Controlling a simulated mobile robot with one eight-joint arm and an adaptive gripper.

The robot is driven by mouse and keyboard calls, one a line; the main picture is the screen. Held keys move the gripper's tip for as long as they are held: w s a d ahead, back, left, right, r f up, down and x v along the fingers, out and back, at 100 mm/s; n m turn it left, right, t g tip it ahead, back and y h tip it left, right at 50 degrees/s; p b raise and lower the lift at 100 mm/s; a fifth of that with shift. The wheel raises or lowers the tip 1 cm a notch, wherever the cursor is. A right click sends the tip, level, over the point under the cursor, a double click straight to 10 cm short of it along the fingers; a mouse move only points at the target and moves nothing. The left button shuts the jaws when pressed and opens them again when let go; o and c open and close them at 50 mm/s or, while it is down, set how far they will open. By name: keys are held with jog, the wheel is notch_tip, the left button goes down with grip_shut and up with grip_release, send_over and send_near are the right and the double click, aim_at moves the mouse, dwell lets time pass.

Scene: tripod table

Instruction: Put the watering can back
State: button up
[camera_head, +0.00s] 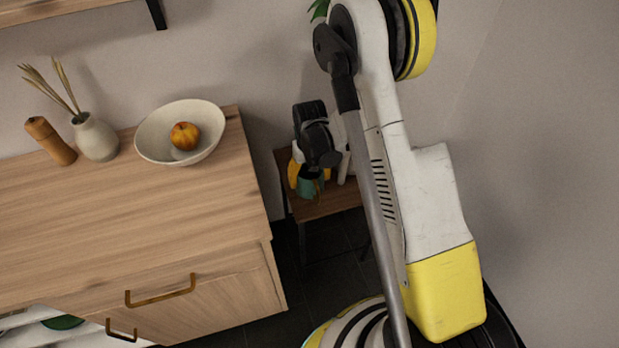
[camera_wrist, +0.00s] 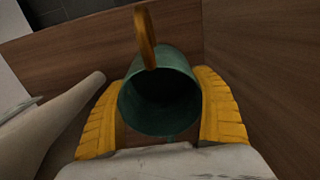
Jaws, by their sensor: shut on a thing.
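The watering can is a dark green, open-topped vessel with a brass-coloured handle. In the wrist view the watering can (camera_wrist: 160,112) sits between the two yellow fingers of my gripper (camera_wrist: 168,110), which press on its sides. Its dark opening faces the camera. In the head view the watering can (camera_head: 311,187) shows small at the small wooden table (camera_head: 325,207), with my gripper (camera_head: 305,178) at it and partly hidden by my arm. I cannot tell whether its base touches the tabletop.
A pale tapering object (camera_wrist: 62,120) stands close left of the can in the wrist view. The wooden cabinet (camera_head: 120,220) is left of the small table and holds a bowl (camera_head: 155,150) with a fruit, a vase (camera_head: 96,138) and a mill (camera_head: 50,141). The table's front is bare.

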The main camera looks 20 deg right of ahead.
jog(key=o, duration=1.4)
notch_tip(320, 180, up, 8)
jog(key=p, duration=0.3)
jog(key=shift+f, duration=0.1)
